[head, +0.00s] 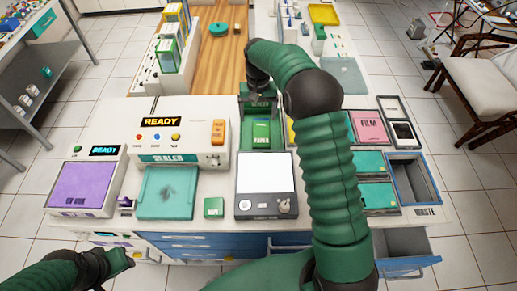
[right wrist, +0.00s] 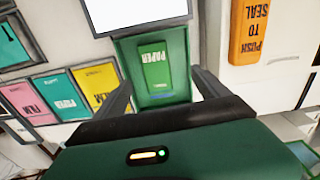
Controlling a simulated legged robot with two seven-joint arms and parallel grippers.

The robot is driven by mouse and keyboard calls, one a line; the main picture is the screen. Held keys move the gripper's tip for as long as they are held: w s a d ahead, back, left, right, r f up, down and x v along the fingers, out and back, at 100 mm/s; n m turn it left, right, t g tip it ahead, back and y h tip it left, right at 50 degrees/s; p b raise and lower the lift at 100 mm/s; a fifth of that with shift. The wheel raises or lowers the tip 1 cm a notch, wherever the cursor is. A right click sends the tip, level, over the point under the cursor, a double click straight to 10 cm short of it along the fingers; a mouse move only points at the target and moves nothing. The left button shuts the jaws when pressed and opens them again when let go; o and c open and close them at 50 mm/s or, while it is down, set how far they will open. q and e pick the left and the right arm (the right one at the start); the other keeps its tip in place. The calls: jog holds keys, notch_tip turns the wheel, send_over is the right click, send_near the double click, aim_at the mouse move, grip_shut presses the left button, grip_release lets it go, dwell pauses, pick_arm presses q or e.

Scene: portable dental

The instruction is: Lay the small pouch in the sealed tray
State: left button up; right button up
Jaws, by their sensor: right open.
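The small pouch is a green packet marked PAPER (head: 261,132), and it also shows in the right wrist view (right wrist: 153,74). It lies flat inside the green sealed tray (head: 246,146), whose rim shows around it in the right wrist view (right wrist: 127,62). My right gripper (head: 262,98) is over the tray's far end, its fingers apart and nothing between them. In the right wrist view, the fingers (right wrist: 160,80) appear on either side of the tray. My left gripper (head: 122,261) is low at the front left, and its jaws are too unclear to read.
The sealer (head: 190,140) with its orange push button (head: 218,131) stands left of the tray. A white-screened device (head: 266,172) is in front of it. Pink film (head: 369,127) and teal packs lie to the right, with a waste bin (head: 413,180) at the right edge.

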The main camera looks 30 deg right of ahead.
pick_arm(q)
jog(key=shift+d, duration=0.15)
pick_arm(e)
jog(key=s+a+n, duration=0.2)
jog(key=s+a, duration=0.3)
jog(key=s, duration=0.2)
jog(key=s+a+n+t, duration=0.1)
jog(key=s+a, duration=0.3)
jog(key=s, duration=0.4)
jog(key=s+a+f+n+t, duration=0.1)
jog(key=s+a+n, duration=0.1)
jog(key=s+a, duration=0.3)
jog(key=s, duration=0.3)
jog(key=shift+s+a+n, duration=0.2)
jog(key=shift+a+n, duration=0.1)
jog(key=shift+n, duration=0.1)
jog(key=shift+a, duration=0.1)
pick_arm(q)
jog(key=shift+s+a, duration=0.1)
jog(key=shift+a, duration=0.25)
pick_arm(e)
jog(key=shift+a+r, duration=0.1)
jog(key=shift+a, duration=0.15)
pick_arm(q)
jog(key=shift+d, duration=0.25)
pick_arm(e)
jog(key=shift+d, duration=0.25)
